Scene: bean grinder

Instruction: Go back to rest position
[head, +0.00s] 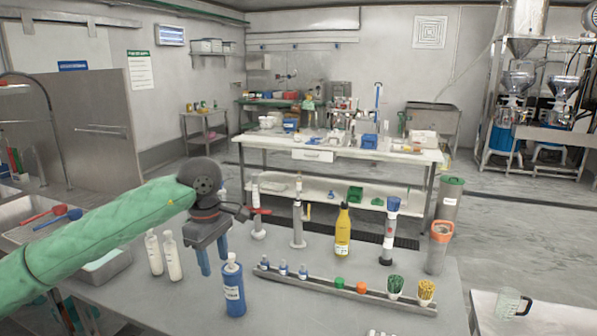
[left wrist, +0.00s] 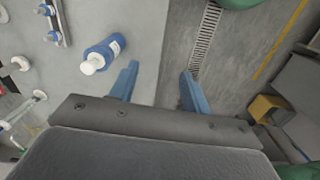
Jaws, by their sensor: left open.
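My left gripper (head: 214,258) is above the front table, its arm in a green sleeve coming in from the left. Its two blue fingers point down, spread apart, with nothing between them. My right gripper is in neither view.
Two white bottles (head: 172,258) stand left of the gripper. A rack (head: 320,283) with small bottles, a yellow bottle (head: 343,232) and an orange-topped container (head: 439,247) stand to the right. A sink (head: 105,270) is at the left. A workbench (head: 255,143) is behind.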

